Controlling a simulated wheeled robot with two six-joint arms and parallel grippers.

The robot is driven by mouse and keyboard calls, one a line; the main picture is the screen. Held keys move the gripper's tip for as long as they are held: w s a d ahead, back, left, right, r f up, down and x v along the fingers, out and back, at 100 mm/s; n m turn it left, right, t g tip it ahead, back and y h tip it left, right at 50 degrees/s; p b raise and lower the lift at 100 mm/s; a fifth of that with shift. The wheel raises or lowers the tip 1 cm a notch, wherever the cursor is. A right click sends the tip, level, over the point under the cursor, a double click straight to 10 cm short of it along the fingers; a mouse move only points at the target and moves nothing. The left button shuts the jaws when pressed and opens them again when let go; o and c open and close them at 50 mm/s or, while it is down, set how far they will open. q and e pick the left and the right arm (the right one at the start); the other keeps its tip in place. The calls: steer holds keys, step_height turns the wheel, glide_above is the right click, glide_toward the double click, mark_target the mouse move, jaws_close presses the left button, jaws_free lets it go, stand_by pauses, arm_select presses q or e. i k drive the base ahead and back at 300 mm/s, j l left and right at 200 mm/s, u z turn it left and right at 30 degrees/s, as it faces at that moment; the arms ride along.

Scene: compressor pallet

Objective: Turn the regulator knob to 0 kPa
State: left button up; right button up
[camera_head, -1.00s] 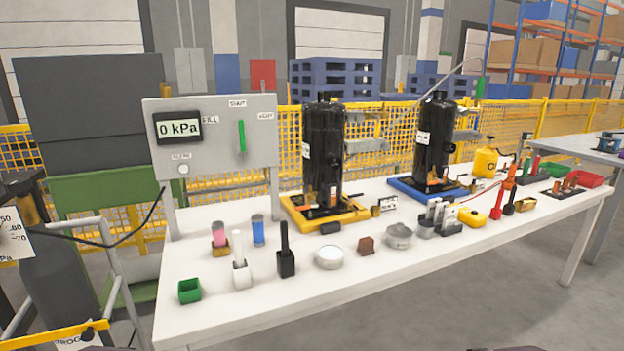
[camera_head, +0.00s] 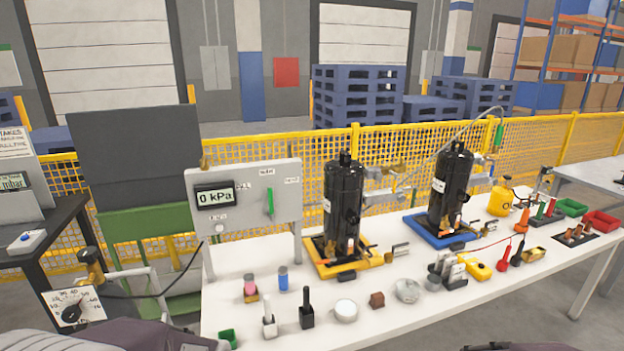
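The regulator's dial plate (camera_head: 74,306) is at the lower left, white with numbers around its edge. Its black knob (camera_head: 72,313) sits in the middle, and the exact pointer setting is too small to read. A brass fitting (camera_head: 91,266) stands just above the dial, with a black hose running off to the right. The grey panel's display (camera_head: 215,195) reads 0 kPa. Parts of my arms show along the bottom edge, below and right of the dial and at the bottom right. Neither gripper's fingers can be seen.
The white table (camera_head: 385,325) holds two black compressors, on a yellow pallet (camera_head: 375,262) and a blue pallet (camera_head: 468,237), with small tools in front. A dark bench (camera_head: 52,228) stands at the left. A metal rail (camera_head: 135,275) and the hose are beside the dial.

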mark_target(72, 314)
steer(key=u, duration=0.45)
steer(key=j+u, duration=0.15)
steer(key=u, duration=0.7)
steer(key=i+j+u, duration=0.1)
steer(key=u, duration=0.35)
